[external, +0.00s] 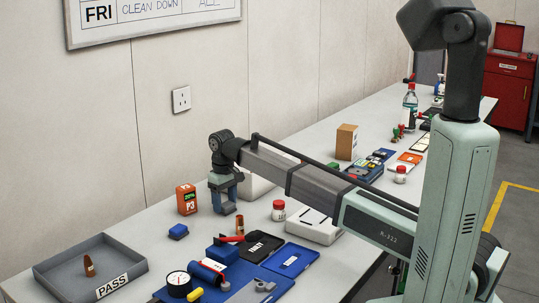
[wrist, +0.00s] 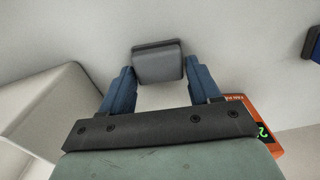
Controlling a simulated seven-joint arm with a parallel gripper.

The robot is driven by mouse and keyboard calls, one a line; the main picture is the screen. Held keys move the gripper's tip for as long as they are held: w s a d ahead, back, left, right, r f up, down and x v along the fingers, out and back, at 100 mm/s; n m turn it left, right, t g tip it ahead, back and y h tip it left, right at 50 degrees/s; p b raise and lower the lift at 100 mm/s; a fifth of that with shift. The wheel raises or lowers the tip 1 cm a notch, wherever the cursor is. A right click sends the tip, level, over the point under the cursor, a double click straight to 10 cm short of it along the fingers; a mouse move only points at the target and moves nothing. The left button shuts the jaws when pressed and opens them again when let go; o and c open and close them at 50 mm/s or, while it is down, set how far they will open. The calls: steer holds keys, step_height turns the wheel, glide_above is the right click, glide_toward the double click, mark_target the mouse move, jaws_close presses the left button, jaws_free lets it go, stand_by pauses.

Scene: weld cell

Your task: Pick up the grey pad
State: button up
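The grey pad (wrist: 158,62) is a small rounded block with a darker edge. I cannot tell from these views whether the pad touches the table.
An orange box (external: 186,199) stands left of my gripper. A blue block (external: 178,232), a brown-orange cylinder (external: 239,225) and a red-capped jar (external: 278,210) are near. A pale box stands behind. A grey PASS tray (external: 62,272) sits front left; a blue mat with tools lies in front.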

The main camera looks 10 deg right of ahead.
steer(key=c, duration=0.6)
